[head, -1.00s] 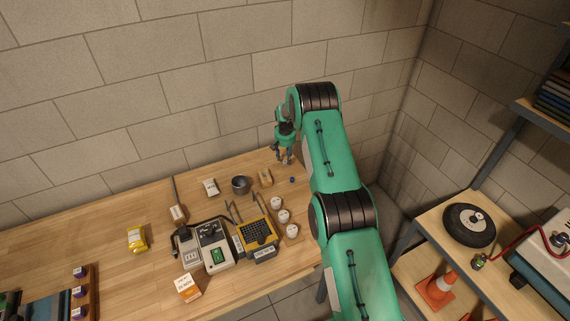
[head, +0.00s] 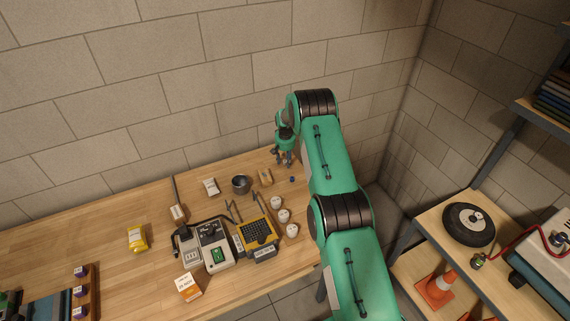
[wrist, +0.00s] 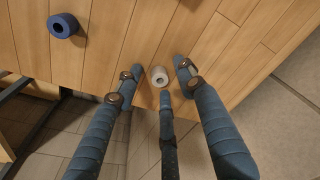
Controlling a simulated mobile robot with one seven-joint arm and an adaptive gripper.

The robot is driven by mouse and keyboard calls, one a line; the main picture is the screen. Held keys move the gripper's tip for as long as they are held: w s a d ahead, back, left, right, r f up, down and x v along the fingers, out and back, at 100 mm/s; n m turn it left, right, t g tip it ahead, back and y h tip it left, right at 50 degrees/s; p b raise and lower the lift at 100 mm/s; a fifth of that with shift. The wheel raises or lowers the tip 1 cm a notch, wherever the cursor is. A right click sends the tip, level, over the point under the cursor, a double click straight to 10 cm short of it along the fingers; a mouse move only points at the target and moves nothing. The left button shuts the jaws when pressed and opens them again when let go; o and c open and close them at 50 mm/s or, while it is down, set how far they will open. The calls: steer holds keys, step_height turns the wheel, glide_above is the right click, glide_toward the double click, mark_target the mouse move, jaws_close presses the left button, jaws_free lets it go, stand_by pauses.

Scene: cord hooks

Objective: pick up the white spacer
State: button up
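The white spacer (wrist: 159,76) is a small pale ring with a dark hole. It lies on the wooden bench near its edge in the wrist view. My gripper (wrist: 156,74) is open, with its blue-grey fingers spread around the spacer, one on each side and another at the near side. I see no finger clearly pressing on it. In the head view my gripper (head: 284,162) hangs fingers-down over the far right part of the bench. I cannot make out the white spacer there.
A blue ring (wrist: 63,25) lies on the bench to the left in the wrist view; it also shows in the head view (head: 292,180). A wooden block (head: 265,177), a dark metal cup (head: 241,184) and several white round pieces (head: 283,215) stand nearby.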

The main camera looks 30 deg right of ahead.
mark_target(285, 161)
steer(key=c, duration=0.8)
steer(key=shift+c, duration=0.6)
steer(key=shift+r, duration=0.15)
steer(key=shift+r, duration=0.8)
steer(key=shift+r+b, duration=0.4)
steer(key=shift+r, duration=0.5)
steer(key=s+a, duration=0.1)
steer(key=s, duration=0.4)
steer(key=s+a+r+b, duration=0.1)
steer(key=s+a, duration=0.1)
steer(key=s, duration=0.3)
steer(key=s+a, duration=0.1)
steer(key=s, duration=0.4)
steer(key=shift+s+a+r, duration=0.15)
steer(key=shift+s, duration=0.05)
